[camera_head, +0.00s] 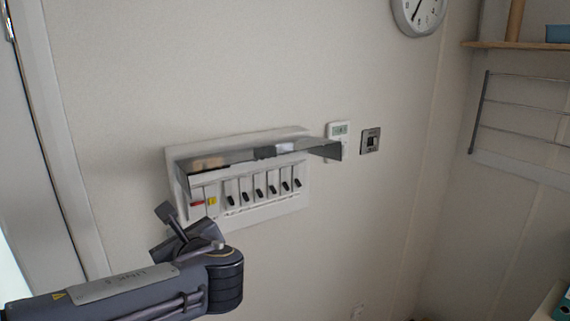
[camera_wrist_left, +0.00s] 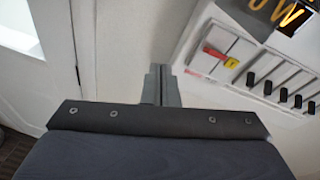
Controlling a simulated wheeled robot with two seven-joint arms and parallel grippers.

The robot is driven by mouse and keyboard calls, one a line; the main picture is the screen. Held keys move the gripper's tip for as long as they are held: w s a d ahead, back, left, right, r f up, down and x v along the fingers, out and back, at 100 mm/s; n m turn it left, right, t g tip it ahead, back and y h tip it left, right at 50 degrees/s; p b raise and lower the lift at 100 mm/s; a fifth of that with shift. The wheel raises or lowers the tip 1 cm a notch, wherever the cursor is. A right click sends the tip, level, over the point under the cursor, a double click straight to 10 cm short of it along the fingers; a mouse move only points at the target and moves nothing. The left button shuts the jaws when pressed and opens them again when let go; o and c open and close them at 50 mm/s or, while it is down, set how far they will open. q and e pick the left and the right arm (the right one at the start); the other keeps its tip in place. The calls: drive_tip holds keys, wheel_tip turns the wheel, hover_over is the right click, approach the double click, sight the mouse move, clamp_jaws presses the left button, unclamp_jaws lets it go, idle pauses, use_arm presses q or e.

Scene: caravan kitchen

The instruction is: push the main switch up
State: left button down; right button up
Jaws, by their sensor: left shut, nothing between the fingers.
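The white switch box (camera_head: 275,208) is mounted on the wall, its dark glossy cover (camera_head: 235,165) raised above the switches. The main switch with its red lever (camera_head: 197,203) is at the left end of the row. The red lever also shows in the left wrist view (camera_wrist_left: 211,51). I cannot tell clearly whether it is up or down. My left gripper (camera_head: 166,212) is shut and empty, to the lower left of the main switch and apart from it. In the left wrist view its closed fingers (camera_wrist_left: 160,84) are left of the box. My right gripper is not in view.
A yellow piece (camera_head: 212,201) sits right beside the red lever, then several black switches (camera_head: 259,194). A thermostat (camera_head: 339,134) and a wall switch (camera_head: 370,140) are to the right. A door frame (camera_head: 62,150) stands left. The wall below the box is clear.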

use_arm(q)
drive_tip(key=s+a+f+n+g+h+b, duration=0.1)
drive_tip(key=s+a+f+n+g+h, duration=0.5)
drive_tip(key=s+f+n, duration=0.65)
drive_tip(key=s+d+f+n+h+b, duration=0.2)
drive_tip(key=s+d+f+n+h, duration=0.5)
drive_tip(key=s+n, duration=0.5)
drive_tip(key=d+f+n, duration=0.1)
drive_tip(key=n, duration=0.1)
drive_tip(key=shift+s+d+f+n, duration=0.15)
drive_tip(key=shift+s+n, duration=0.2)
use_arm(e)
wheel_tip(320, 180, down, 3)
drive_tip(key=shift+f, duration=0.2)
